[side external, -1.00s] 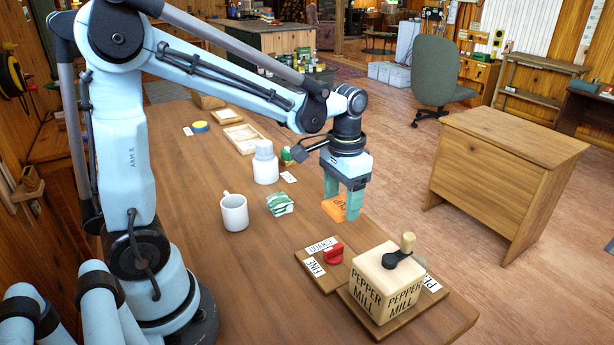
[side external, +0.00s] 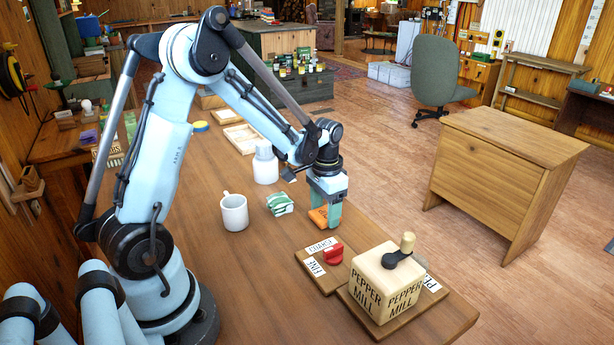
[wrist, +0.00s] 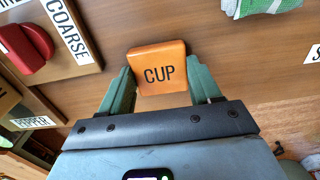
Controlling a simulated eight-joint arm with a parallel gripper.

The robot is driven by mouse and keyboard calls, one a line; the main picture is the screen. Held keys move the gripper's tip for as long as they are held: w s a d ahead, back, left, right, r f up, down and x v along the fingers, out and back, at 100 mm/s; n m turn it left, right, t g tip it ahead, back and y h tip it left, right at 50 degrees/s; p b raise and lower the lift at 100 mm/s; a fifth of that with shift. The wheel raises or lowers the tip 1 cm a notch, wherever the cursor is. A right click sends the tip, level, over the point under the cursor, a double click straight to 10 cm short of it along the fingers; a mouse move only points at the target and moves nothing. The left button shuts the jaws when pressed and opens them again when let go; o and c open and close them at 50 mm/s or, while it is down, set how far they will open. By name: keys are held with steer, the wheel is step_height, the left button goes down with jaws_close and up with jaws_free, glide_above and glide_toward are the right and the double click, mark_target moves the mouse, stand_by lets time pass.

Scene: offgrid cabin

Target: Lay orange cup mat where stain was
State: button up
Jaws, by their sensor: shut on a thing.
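The orange cup mat (wrist: 160,72), lettered "CUP", is gripped at its two sides between the green fingers of my gripper (wrist: 163,88) in the wrist view. In the side external view the orange mat (side external: 318,215) shows at the fingers of my gripper (side external: 327,212), low over the wooden table near its right edge. I cannot tell whether the mat touches the table. No stain is visible on the bare table; part of the surface is hidden by my gripper.
A board with a red knob (side external: 333,253) and a wooden pepper mill (side external: 387,282) are in front. Bare table lies between mug and board.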

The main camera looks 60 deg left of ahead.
mark_target(325, 214)
steer(key=shift+f, duration=0.15)
steer(key=o, duration=1)
steer(key=shift+o, duration=0.2)
step_height(325, 214, up, 12)
steer(key=f, duration=0.1)
steer(key=s+d+r+t, duration=0.2)
steer(key=s+d+t, duration=0.5)
steer(key=s+d, duration=0.2)
steer(key=shift+d+r, duration=0.35)
steer(key=shift+d, duration=0.9)
